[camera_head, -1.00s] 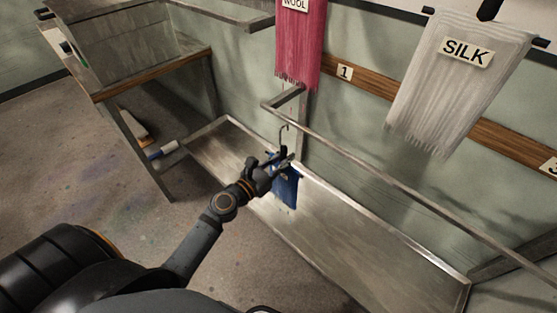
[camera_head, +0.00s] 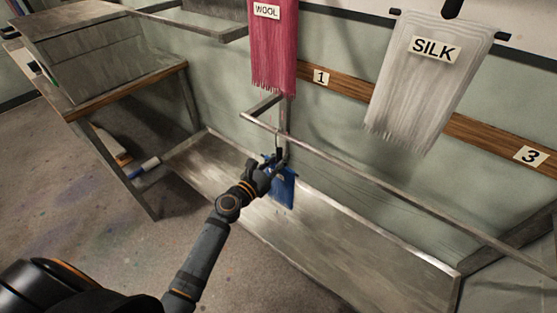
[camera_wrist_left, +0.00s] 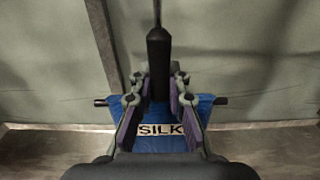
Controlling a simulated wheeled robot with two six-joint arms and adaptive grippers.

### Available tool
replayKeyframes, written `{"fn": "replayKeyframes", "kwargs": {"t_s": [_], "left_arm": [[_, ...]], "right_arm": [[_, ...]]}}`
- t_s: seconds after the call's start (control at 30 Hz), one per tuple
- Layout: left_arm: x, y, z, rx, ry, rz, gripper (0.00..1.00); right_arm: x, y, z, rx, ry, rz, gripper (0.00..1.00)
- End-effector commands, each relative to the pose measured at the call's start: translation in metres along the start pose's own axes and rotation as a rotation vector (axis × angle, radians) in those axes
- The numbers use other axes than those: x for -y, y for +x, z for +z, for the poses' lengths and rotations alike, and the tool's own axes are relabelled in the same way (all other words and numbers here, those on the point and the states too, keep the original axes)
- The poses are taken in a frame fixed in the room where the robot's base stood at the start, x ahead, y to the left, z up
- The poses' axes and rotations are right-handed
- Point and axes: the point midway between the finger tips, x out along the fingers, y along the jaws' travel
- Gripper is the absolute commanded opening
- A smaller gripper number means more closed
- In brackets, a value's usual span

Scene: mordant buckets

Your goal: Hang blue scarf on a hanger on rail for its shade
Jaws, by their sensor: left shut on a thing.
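The blue scarf (camera_head: 282,190) hangs from a dark hanger, and in the left wrist view the scarf (camera_wrist_left: 160,142) carries a label reading SILK. My left gripper (camera_head: 272,168) is shut on the hanger's thick black stem (camera_wrist_left: 158,65), with the scarf hanging below the fingers. The hanger's thin hook (camera_head: 279,140) sticks up above the gripper, close to the metal rail (camera_head: 350,172). I cannot tell whether hook and rail touch. The rail runs from its bracket at the upper left toward the lower right. My right gripper is not in view.
A long metal trough (camera_head: 345,250) lies below the rail. A pink WOOL sample (camera_head: 272,50) and a pale SILK sample (camera_head: 425,90) hang on the wall above. A wooden strip carries number plates 1 (camera_head: 321,77) and 3 (camera_head: 531,155). A metal-topped bench (camera_head: 105,60) stands left.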

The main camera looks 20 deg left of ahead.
Motion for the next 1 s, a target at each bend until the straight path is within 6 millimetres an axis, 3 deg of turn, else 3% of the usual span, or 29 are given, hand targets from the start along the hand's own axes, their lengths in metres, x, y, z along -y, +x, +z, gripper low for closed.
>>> {"fn": "replayKeyframes", "kwargs": {"t_s": [0.27, 0.3, 0.5, 0.8, 1.0], "left_arm": [[0.000, 0.000, 0.000, 0.001, 0.000, 0.000, 0.00], [0.000, 0.000, 0.000, 0.001, 0.000, 0.000, 0.17], [0.000, 0.000, 0.000, 0.000, 0.000, 0.000, 0.42], [0.000, -0.002, -0.002, -0.001, 0.000, 0.000, 0.42], [0.000, -0.035, -0.003, -0.005, 0.002, -0.001, 0.42]], "right_arm": [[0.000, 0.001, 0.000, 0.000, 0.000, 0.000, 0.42], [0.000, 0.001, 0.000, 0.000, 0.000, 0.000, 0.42], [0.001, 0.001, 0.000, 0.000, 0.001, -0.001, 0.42], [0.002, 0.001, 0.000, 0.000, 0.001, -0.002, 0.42], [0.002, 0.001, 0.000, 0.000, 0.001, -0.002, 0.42]]}}
